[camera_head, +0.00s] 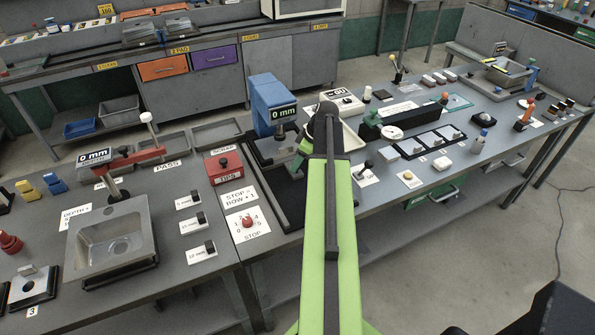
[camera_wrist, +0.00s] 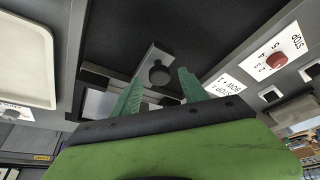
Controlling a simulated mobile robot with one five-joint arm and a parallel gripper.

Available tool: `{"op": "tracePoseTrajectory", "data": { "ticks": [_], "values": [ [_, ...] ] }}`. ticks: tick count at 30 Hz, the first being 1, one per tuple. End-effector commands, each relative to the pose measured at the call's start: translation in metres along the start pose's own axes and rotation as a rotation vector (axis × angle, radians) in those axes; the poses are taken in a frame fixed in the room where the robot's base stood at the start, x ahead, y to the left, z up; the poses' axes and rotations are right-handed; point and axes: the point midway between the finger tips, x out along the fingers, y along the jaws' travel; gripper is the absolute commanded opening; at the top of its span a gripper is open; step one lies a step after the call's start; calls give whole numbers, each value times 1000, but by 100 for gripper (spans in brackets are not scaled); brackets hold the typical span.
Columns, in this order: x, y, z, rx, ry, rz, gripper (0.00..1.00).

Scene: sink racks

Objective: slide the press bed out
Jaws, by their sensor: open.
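The blue press (camera_head: 272,104) stands at the middle of the bench in the head view, its display reading 0 mm. A grey bed (camera_head: 272,152) sits low under it, within a black tray or track (camera_head: 288,196). In the wrist view a grey plate (camera_wrist: 152,56), which looks like part of the bed, carries a round black knob (camera_wrist: 159,74) over the black surface. My gripper (camera_wrist: 160,78) is open, its two teal fingers spread on either side of the knob in the picture. They do not visibly touch it.
A red box marked 195 (camera_head: 224,171) and a STOP panel with a red knob (camera_head: 247,221) stand left of the track. A cream tray (camera_head: 349,132) is to its right and appears in the wrist view (camera_wrist: 28,60). A sink basin (camera_head: 110,240) is at the left.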

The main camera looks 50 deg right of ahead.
Motion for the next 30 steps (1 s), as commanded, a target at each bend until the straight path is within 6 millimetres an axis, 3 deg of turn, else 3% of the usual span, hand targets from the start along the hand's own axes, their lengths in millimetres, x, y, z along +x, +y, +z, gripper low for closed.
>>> {"op": "tracePoseTrajectory", "data": {
  "ticks": [11,23,30],
  "values": [
    [7,0,0,0,0,0,52],
    [6,0,0,1,0,0,0],
    [6,0,1,1,0,0,0]
  ]
}}
